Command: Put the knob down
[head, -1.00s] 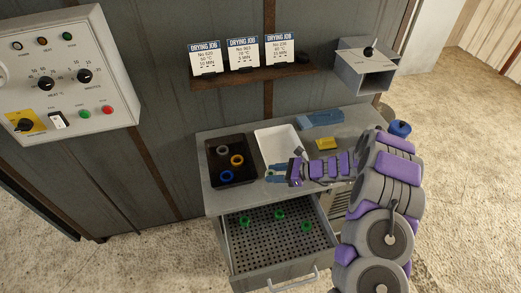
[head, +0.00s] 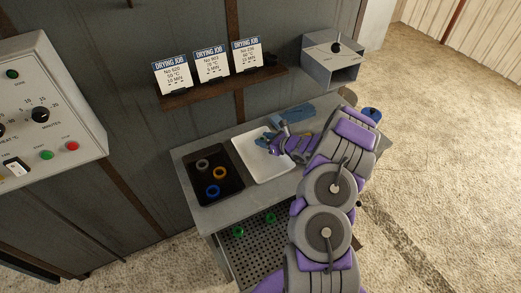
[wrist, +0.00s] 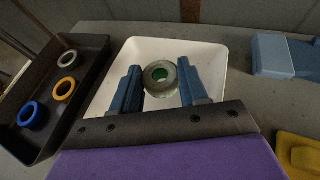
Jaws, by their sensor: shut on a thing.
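The knob (wrist: 160,77) is a round grey ring-like piece with a green centre. In the wrist view it sits between the two blue fingers of my gripper (wrist: 160,88), which is shut on it. The white tray (wrist: 130,52) lies behind and below it. In the head view my gripper (head: 270,137) is over the far part of the white tray (head: 262,170), and the knob is too small to make out there. I cannot tell whether the knob touches the tray floor.
A black tray (head: 228,186) holding grey, orange and blue rings stands left of the white tray. A blue object (head: 298,112) lies behind; a yellow block (wrist: 298,152) is at right. The open perforated drawer (head: 255,250) below holds green pieces. A card shelf (head: 225,90) hangs above.

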